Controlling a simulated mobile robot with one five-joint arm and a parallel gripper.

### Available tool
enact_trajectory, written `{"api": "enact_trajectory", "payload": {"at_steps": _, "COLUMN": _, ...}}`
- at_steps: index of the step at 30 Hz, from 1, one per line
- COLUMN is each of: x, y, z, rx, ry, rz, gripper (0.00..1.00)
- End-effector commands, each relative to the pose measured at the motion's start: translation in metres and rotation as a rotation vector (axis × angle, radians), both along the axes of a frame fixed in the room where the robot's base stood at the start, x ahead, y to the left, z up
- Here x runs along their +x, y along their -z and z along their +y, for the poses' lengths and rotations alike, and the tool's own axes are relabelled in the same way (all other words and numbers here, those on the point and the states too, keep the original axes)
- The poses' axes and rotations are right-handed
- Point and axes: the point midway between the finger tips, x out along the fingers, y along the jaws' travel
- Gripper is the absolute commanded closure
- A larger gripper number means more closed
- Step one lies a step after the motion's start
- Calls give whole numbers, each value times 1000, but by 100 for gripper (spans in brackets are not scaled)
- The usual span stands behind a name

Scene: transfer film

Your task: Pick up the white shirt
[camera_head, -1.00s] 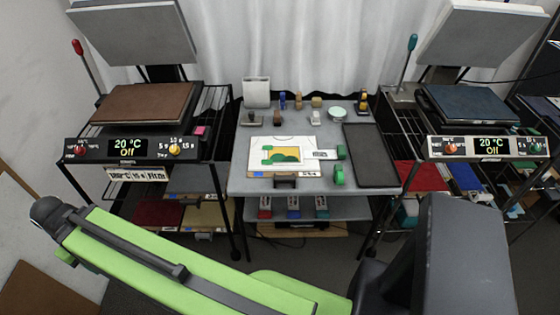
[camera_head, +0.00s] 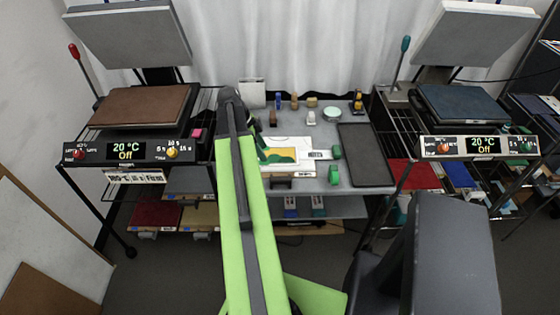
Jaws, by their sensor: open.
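The white shirt (camera_head: 300,145) lies flat on the grey table, with a yellow and green picture on its front. My green arm reaches up across the view, left of the shirt. My gripper (camera_head: 262,148) is partly hidden behind the arm, at the shirt's left side. It is open, and I see nothing held in it. The arm and gripper cover the shirt's left edge. I cannot tell whether the gripper touches the cloth.
The grey table (camera_head: 325,181) has a dark panel (camera_head: 366,155) at right and green parts (camera_head: 335,174) beside the shirt. Small items stand at the back. A brown-topped press (camera_head: 140,105) stands left and a blue-topped press (camera_head: 460,106) right, both showing 20 °C and Off.

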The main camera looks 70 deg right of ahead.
Motion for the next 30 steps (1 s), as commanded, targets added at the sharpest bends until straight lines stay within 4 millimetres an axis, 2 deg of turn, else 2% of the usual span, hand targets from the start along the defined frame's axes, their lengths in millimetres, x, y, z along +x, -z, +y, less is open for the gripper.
{"api": "enact_trajectory", "payload": {"at_steps": 2, "x": -7, "y": -1, "z": -4, "rx": -10, "ry": 35, "rz": 0, "gripper": 47}}
{"api": "enact_trajectory", "payload": {"at_steps": 5, "x": -8, "y": 1, "z": -4, "rx": -12, "ry": 40, "rz": 1, "gripper": 47}}
{"api": "enact_trajectory", "payload": {"at_steps": 8, "x": -11, "y": 10, "z": -5, "rx": -11, "ry": 38, "rz": 0, "gripper": 47}}
{"api": "enact_trajectory", "payload": {"at_steps": 21, "x": -42, "y": 100, "z": -16, "rx": -11, "ry": 37, "rz": 0, "gripper": 47}}
{"api": "enact_trajectory", "payload": {"at_steps": 24, "x": -49, "y": 114, "z": -19, "rx": -10, "ry": 36, "rz": 0, "gripper": 47}}
{"api": "enact_trajectory", "payload": {"at_steps": 30, "x": -52, "y": 114, "z": -20, "rx": -10, "ry": 35, "rz": 0, "gripper": 47}}
